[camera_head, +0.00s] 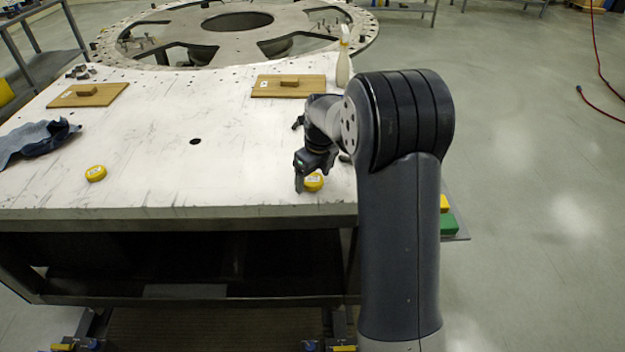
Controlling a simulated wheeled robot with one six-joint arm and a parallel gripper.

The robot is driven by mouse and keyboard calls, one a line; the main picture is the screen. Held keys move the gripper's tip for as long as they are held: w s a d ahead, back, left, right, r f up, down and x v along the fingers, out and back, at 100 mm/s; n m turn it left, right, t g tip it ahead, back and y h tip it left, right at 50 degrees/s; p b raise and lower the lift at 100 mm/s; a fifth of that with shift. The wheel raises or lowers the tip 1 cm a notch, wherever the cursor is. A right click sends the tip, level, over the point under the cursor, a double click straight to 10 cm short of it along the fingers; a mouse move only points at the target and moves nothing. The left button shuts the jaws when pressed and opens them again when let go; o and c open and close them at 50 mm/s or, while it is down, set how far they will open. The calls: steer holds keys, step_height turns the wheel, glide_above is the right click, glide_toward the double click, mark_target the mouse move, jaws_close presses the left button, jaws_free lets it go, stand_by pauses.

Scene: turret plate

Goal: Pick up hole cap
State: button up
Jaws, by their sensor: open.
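Two round yellow caps lie on the white table. One yellow cap (95,173) lies at the left front, with nothing near it. The other yellow cap (314,182) lies near the front edge at the right, right by my gripper (303,184). My gripper is open and points down at this cap, partly covering its left side. I cannot tell whether the fingers touch it. A dark round hole (195,141) shows in the middle of the tabletop.
Two wooden boards with handles (88,95) (290,90) lie farther back. A blue cloth (38,140) lies at the left edge. A spray bottle (343,62) stands behind my arm. A large ring plate (225,35) is at the back.

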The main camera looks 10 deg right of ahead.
steer(key=c, duration=1.1)
